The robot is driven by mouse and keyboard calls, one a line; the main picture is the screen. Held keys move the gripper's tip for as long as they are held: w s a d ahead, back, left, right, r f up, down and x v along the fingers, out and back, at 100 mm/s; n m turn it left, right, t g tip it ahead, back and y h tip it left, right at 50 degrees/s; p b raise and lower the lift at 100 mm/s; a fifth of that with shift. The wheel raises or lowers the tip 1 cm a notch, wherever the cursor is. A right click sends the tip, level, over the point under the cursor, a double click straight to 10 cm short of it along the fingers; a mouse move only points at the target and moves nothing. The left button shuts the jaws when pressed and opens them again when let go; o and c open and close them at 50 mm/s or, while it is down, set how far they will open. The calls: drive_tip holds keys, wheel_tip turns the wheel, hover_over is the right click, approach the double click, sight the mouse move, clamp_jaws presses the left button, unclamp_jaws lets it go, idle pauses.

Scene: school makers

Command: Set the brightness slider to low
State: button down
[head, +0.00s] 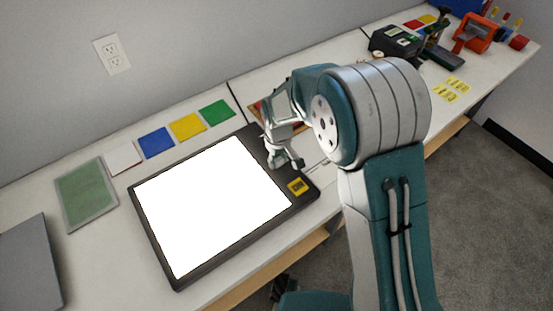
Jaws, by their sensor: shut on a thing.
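The light pad (310,193) lies on the bench, a dark-framed panel with a bright white lit surface. A yellow label (298,187) sits on the right part of its frame. My gripper (285,163) reaches down onto the pad's right border strip, just above the label in the picture. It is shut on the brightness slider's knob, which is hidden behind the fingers. The slider's track and its low and high marks cannot be made out.
Green (216,112), yellow (187,126), blue (156,142) and white squares lie behind the pad. A green framed sheet (86,194) and a grey panel (28,264) lie left. An orange tool (474,33) and other equipment stand at the far right.

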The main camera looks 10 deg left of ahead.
sight(280, 160)
drive_tip(key=shift+s+d, duration=0.25)
drive_tip(key=shift+d, duration=0.2)
drive_tip(key=shift+c, duration=1.6)
unclamp_jaws()
drive_tip(key=shift+a+f, duration=0.1)
drive_tip(key=shift+a, duration=0.1)
drive_tip(key=shift+r, duration=0.2)
drive_tip(key=shift+w+r, duration=0.1)
drive_tip(key=shift+r, duration=0.25)
wheel_tip(280, 160, up, 11)
